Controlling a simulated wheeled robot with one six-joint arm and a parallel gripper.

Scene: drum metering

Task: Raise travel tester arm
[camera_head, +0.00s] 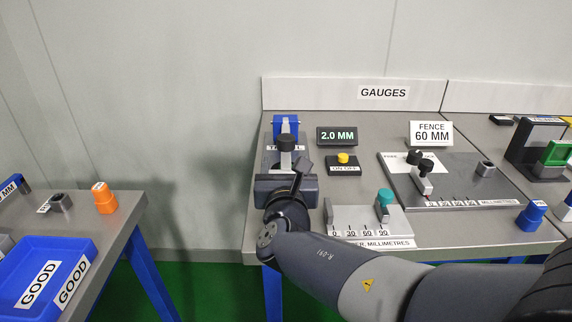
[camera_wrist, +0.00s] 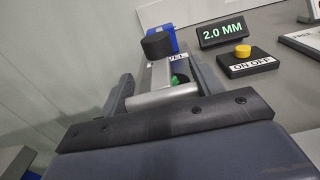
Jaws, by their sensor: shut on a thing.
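The travel tester stands at the back left of the gauge bench, with a blue post (camera_head: 286,124) and a grey arm topped by a black knob (camera_head: 286,144). The knob (camera_wrist: 158,43) and blue post (camera_wrist: 180,34) also show in the wrist view. A light grey round bar (camera_wrist: 162,97) on the tester arm lies crosswise between my fingers. My gripper (camera_wrist: 163,92) is shut on this bar, one finger at each end. In the head view my gripper (camera_head: 286,180) and wrist cover the tester's front. A small green part (camera_wrist: 179,79) shows behind the bar.
A display (camera_head: 337,136) reads 2.0 MM, and a yellow ON OFF button (camera_head: 343,158) sits below it. A scale block with a teal knob (camera_head: 384,196) and the fence plate (camera_head: 465,180) stand to the right. A blue GOOD tray (camera_head: 75,250) is on the left table, across a gap.

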